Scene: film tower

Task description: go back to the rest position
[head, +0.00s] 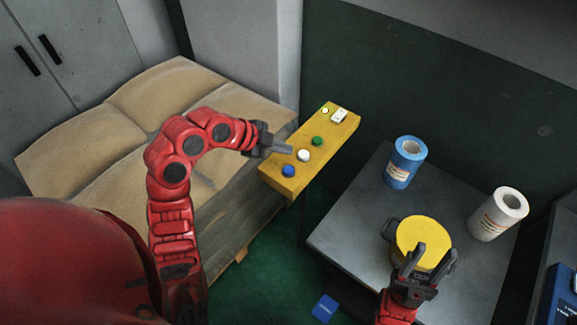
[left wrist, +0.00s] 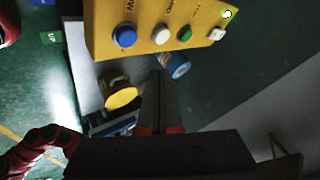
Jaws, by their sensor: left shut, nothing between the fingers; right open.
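My left gripper (head: 279,147) is shut and empty. It is in the head view at the near left side of a yellow button panel (head: 331,138), close to its white button (head: 303,155) and blue button (head: 288,171). I cannot tell whether it touches the panel. In the left wrist view the shut fingers (left wrist: 160,82) point toward the panel (left wrist: 100,45), below its row of buttons. My right gripper (head: 424,258) is open, over the grey table at a yellow-lidded round container (head: 422,236); whether it touches the container is unclear.
A blue roll (head: 405,165) and a white roll (head: 497,215) stand on the grey table (head: 345,225). Stacked tan sacks (head: 75,150) lie on a pallet behind my left arm.

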